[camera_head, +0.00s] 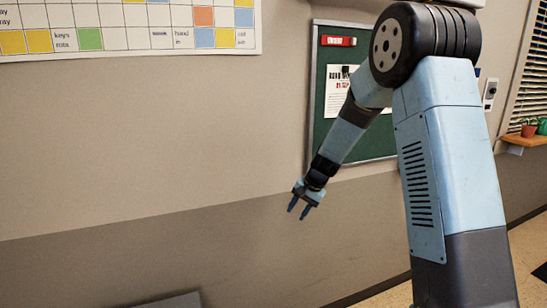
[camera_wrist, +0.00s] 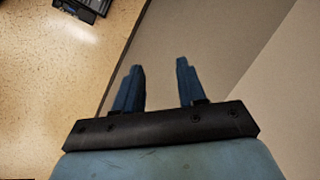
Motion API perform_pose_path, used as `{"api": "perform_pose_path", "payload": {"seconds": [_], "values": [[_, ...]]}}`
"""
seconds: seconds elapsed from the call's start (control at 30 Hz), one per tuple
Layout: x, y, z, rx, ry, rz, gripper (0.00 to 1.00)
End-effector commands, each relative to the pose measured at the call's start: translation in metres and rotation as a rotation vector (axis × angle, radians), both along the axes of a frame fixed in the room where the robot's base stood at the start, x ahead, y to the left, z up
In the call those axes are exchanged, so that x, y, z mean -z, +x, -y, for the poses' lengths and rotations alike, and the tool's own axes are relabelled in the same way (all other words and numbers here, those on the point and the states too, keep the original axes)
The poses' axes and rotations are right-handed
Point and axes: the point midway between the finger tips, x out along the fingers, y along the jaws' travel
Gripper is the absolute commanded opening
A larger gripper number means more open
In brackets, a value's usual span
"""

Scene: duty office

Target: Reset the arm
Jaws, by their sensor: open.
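My gripper (camera_head: 299,212) hangs at the end of my bent blue arm, its fingers pointing down in front of the wall. In the wrist view my gripper (camera_wrist: 160,75) shows two blue fingers standing apart with nothing between them. The gripper is open and empty, and its fingers touch nothing that I can see.
A green notice board (camera_head: 386,141) hangs on the wall (camera_head: 150,150) behind my arm. A wall planner (camera_head: 120,28) hangs at upper left. A shelf (camera_head: 526,141) with a plant pot (camera_head: 528,130) is at right. The speckled floor (camera_wrist: 45,110) looks clear except for a dark object (camera_wrist: 84,8).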

Motion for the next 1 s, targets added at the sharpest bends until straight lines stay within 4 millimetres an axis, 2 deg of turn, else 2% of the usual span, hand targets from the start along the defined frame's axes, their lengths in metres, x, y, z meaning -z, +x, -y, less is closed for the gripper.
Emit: {"api": "perform_pose_path", "payload": {"seconds": [0.03, 0.2, 0.5, 0.7, 1.0], "values": [[-0.018, -0.008, 0.005, -0.015, -0.009, 0.020, 0.40], [-0.065, -0.038, 0.022, -0.065, -0.044, 0.073, 0.40], [-0.134, -0.101, 0.051, -0.145, -0.118, 0.162, 0.40], [-0.170, -0.148, 0.071, -0.191, -0.178, 0.219, 0.40], [-0.207, -0.222, 0.100, -0.249, -0.276, 0.295, 0.40]]}}
